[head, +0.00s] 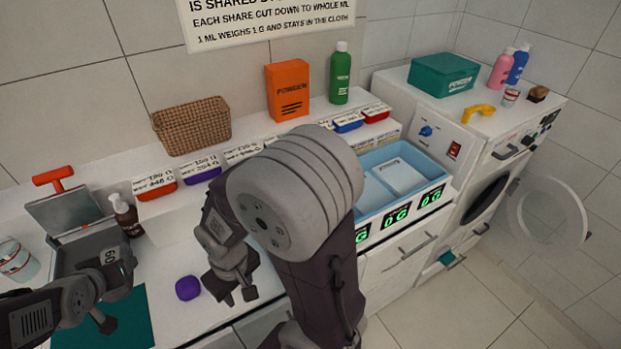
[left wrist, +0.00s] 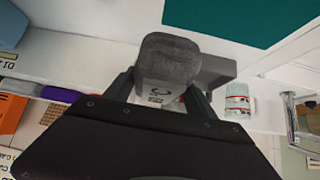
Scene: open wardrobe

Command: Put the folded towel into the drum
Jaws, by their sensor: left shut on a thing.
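The drum (head: 487,200) is a dark round opening in the front of the white washer (head: 475,130), at the right of the head view. Its round door (head: 548,212) stands open. My left gripper (left wrist: 160,98) is shut on a grey, rounded block (left wrist: 170,52) with a soft-looking surface. I cannot tell for sure whether this is the folded towel. In the head view the left gripper is at the lower left, by a grey press (head: 62,208) with a red handle. My right gripper (head: 233,289) is open and empty over the counter.
A purple ball (head: 188,288) lies beside the right gripper. A teal mat (head: 125,325) lies at the lower left. A wicker basket (head: 192,126), orange powder box (head: 288,90) and green bottle (head: 340,75) stand at the back. A blue basin (head: 368,160) is between counter and washer.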

